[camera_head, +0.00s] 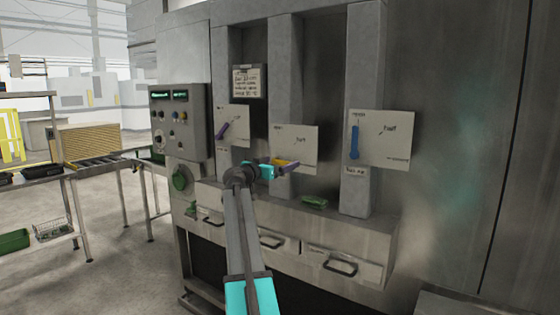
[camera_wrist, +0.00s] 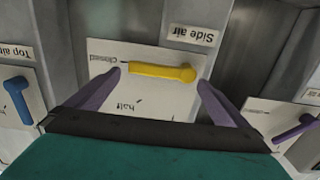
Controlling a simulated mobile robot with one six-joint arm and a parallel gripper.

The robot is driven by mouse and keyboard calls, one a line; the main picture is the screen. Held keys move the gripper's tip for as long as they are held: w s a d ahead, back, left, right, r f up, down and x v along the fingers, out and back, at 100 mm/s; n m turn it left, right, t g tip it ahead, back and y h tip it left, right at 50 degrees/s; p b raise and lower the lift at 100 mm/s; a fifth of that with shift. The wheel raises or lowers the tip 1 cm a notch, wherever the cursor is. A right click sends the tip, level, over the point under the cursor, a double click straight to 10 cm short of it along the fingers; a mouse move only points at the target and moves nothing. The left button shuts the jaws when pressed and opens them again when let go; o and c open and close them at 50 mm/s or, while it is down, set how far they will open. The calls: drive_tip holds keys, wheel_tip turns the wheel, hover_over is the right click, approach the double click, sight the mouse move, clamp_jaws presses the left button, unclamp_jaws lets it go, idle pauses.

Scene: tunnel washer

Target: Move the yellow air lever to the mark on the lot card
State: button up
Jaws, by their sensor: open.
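The yellow air lever (camera_wrist: 155,70) lies about level on a pale plate (camera_wrist: 140,110) in the wrist view, which looks upside down. Its free end points at "Closed"; a "half" mark is also on the plate. A label by it reads "Side air" (camera_wrist: 192,35). My gripper (camera_wrist: 158,80) is open, its purple fingers spread to either side of the lever without visible grip. In the head view my gripper (camera_head: 289,168) covers most of the yellow lever (camera_head: 281,162). The lot card (camera_head: 249,81) hangs upper left of the plates; its writing is too small to read.
A blue lever (camera_head: 354,141) stands on the right plate, labelled "Top air" in the wrist view. A purple lever (camera_head: 222,130) is on the left plate. A control box (camera_head: 180,122) is further left. A ledge with drawers (camera_head: 330,245) juts out below the plates.

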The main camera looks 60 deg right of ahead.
drive_tip(key=shift+d, duration=0.55)
drive_tip(key=shift+c, duration=0.4)
drive_tip(key=c, duration=1.3)
